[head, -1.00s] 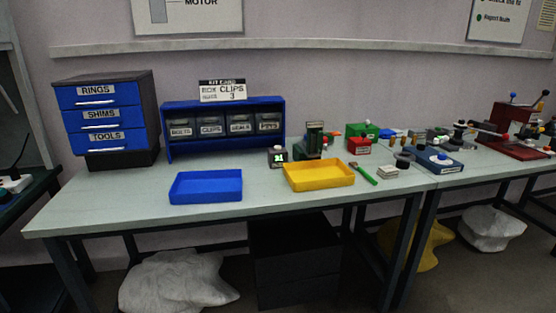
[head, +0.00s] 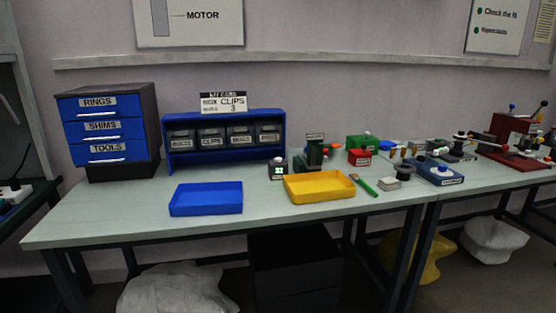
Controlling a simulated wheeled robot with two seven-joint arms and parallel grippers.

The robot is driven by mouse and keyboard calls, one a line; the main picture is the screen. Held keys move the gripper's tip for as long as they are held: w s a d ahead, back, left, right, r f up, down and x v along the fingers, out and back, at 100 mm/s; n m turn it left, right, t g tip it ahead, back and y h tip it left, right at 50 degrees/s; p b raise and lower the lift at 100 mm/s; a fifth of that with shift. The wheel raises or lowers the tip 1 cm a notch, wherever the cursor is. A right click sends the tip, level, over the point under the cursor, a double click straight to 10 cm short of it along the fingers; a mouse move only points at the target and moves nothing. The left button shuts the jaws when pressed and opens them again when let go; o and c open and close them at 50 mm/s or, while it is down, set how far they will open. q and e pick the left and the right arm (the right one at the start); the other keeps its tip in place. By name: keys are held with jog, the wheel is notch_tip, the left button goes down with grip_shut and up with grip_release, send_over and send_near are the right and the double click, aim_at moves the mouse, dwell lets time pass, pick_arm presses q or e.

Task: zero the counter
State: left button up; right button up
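A small dark box with a lit green display (head: 278,171), which looks like the counter, stands on the table behind the gap between the blue tray and the yellow tray. A pale knob or button shows on its top. The digits are too small to read. Neither of my grippers is in the head view.
A blue tray (head: 206,199) and a yellow tray (head: 320,186) lie on the table (head: 120,222). A drawer cabinet (head: 106,130) and a blue bin rack (head: 224,136) stand behind. A green-handled tool (head: 366,187) lies right of the yellow tray. The left front tabletop is clear.

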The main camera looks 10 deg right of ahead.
grip_shut()
dwell(1.3)
pick_arm(q)
jog(key=shift+r, duration=0.15)
pick_arm(e)
jog(key=shift+r, duration=0.15)
